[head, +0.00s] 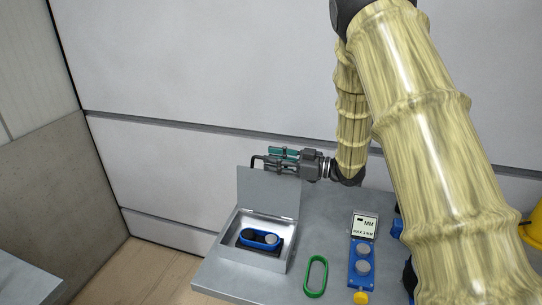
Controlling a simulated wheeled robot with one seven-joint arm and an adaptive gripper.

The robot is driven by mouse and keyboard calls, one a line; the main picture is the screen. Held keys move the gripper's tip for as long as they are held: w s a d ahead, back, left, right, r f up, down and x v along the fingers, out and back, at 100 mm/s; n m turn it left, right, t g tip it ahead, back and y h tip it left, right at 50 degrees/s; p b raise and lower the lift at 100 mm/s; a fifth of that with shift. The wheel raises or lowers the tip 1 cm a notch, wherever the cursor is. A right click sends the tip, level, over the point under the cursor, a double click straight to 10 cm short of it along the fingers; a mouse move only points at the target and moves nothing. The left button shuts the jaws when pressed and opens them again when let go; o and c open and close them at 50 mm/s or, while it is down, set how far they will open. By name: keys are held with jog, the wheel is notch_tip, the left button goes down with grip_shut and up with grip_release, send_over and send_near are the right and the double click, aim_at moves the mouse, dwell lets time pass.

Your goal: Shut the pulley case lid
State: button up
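The pulley case (245,268) is a grey metal box at the left front of the table. Its lid (268,194) stands upright, open, hinged at the back. Inside lies a blue piece with dark and grey round pulleys (260,239). My gripper (268,161) is behind the lid, level with its top edge, pointing left. The lid hides part of it. A teal finger shows above the lid, and a dark finger bends at the lid's upper left. I cannot tell from here whether it is open or touching the lid.
A green oval belt (316,276) lies right of the case. Further right is a blue holder with two grey pulleys (361,262), a yellow knob (361,297) and a sign reading MM (364,225). The grey table (325,220) is bare behind the belt. A wall stands behind.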

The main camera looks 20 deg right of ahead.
jog(key=shift+w+a, duration=0.35)
jog(key=shift+a, duration=0.1)
grip_shut()
jog(key=shift+a+f, duration=0.15)
